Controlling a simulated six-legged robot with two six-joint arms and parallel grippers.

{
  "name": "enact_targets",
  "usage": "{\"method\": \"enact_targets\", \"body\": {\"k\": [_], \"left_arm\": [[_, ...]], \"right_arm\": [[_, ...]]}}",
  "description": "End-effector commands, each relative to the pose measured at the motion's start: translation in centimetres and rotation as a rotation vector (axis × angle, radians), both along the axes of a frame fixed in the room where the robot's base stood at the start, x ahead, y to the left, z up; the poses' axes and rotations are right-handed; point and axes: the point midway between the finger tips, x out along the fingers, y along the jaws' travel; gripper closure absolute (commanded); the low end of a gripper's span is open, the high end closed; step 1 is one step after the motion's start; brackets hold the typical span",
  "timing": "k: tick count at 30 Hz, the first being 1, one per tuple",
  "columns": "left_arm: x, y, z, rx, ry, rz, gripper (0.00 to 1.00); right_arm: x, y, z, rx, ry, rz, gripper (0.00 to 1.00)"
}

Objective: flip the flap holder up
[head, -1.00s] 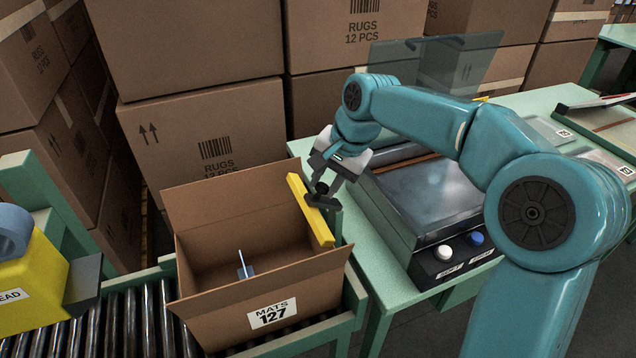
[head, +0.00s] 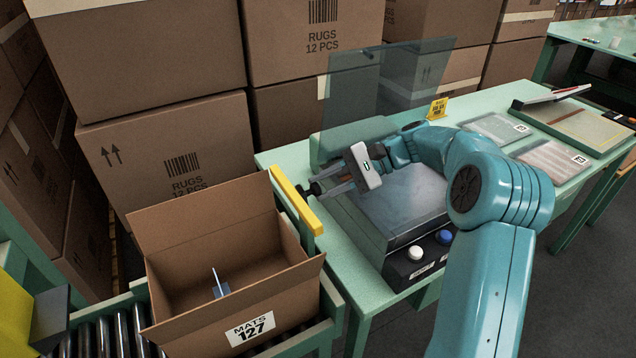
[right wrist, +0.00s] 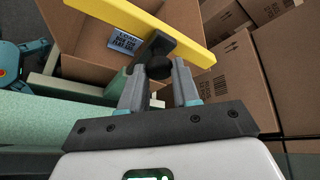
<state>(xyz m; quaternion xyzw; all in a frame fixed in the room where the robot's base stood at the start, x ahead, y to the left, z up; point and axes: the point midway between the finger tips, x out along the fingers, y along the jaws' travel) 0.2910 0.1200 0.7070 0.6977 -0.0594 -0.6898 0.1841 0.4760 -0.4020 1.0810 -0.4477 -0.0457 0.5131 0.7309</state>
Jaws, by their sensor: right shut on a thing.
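The flap holder is a yellow bar (head: 297,200) with a dark knob, at the right rim of the open carton (head: 176,285) marked MATS 127. My right gripper (head: 322,188) reaches it from the right, almost level, and is shut on the knob. In the right wrist view the yellow bar (right wrist: 150,22) crosses above the fingers, and the dark knob (right wrist: 158,65) sits between the fingertips of my right gripper (right wrist: 160,78). Whether the bar touches the carton's right flap is unclear. My left gripper is not in view.
A grey machine (head: 400,215) with a clear raised lid (head: 385,95) and white and blue buttons stands on the green table (head: 290,155), under my right arm. Stacked RUGS cartons (head: 165,150) close off the back. Rollers (head: 120,335) lie left of the open carton.

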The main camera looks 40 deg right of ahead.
Motion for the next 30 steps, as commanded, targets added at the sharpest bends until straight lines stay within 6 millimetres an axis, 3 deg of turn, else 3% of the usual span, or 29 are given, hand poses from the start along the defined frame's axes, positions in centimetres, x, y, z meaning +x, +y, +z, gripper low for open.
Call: {"method": "enact_targets", "body": {"k": [12, 30], "left_arm": [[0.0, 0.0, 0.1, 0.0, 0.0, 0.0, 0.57], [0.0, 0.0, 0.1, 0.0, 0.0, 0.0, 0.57]], "right_arm": [[-0.3, -1.2, -0.9, 0.2, -0.048, -0.001, 1.0], [-0.3, -1.3, -1.0, 0.234, -0.057, 0.001, 1.0]]}}
